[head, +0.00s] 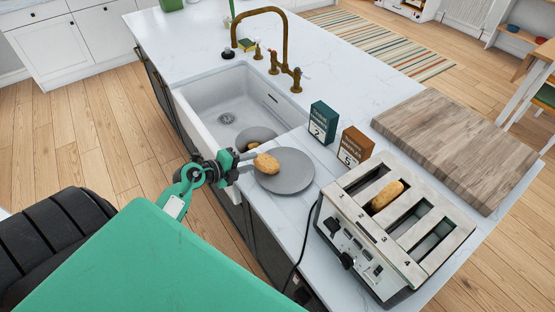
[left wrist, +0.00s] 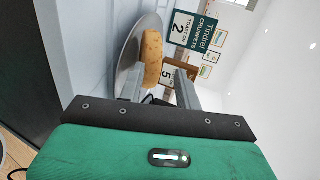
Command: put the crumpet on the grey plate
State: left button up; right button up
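A golden-brown crumpet (head: 267,163) is at the left part of the grey plate (head: 292,180) on the counter. In the left wrist view the crumpet (left wrist: 152,58) stands out against the plate (left wrist: 128,50), just beyond the fingertips. It appears to rest on the plate. My left gripper (head: 247,163) is at the plate's left edge, beside the crumpet. Its fingers (left wrist: 160,85) are apart, with a gap wider than the crumpet, and seem not to grip it. A second bread-like piece (head: 387,195) sits in a toaster slot. My right gripper is out of view.
The toaster (head: 345,235) stands right of the plate. A green box (head: 322,122) and a brown box (head: 355,147) stand behind it. A wooden board (head: 450,140) lies at the right. The white sink (head: 200,105) is left. A dark disc shape (head: 258,133) shows at its near end.

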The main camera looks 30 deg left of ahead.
pick_arm(q)
notch_tip(320, 180, up, 7)
jog(key=s+p, duration=0.2)
jog(key=p, duration=0.5)
jog(key=shift+s+a+f, duration=0.15)
jog(key=shift+s+a, duration=0.15)
jog(key=shift+a, duration=0.1)
